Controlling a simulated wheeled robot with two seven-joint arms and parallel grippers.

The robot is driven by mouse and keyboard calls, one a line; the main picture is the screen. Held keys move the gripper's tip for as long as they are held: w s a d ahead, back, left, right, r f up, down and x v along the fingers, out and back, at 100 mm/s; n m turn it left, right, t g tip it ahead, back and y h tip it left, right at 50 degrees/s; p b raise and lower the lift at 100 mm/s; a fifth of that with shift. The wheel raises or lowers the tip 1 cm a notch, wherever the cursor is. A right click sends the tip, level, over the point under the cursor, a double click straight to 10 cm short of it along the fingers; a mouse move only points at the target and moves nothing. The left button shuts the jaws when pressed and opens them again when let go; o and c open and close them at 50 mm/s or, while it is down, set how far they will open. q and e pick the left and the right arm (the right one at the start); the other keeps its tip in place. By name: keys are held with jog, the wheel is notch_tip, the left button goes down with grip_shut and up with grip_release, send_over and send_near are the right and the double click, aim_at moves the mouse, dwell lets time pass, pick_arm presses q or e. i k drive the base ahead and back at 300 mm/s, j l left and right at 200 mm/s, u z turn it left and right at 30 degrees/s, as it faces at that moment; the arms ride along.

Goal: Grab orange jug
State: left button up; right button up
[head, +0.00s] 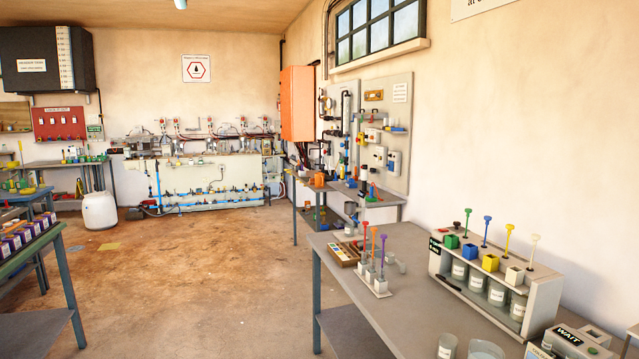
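A small orange vessel (318,180) that looks like the orange jug stands on the farther grey bench (362,194) against the right wall. It is too small to make out its handle or spout clearly. Neither of my grippers shows in the head view, and nothing is seen touching the vessel.
A nearer grey table (411,304) at the right holds a rack with colored scoops (480,275), a small stand (374,280) and clear cups. A white drum (100,210) stands farther back. The brown floor (200,290) between is mostly clear.

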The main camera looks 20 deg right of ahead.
aim_at(318, 177)
jog(key=i, duration=1.4)
jog(key=i+j, duration=0.15)
jog(key=i, duration=2.7)
jog(key=i+z, duration=0.15)
jog(key=i, duration=0.75)
jog(key=i+j+z, duration=0.15)
jog(key=i, duration=0.75)
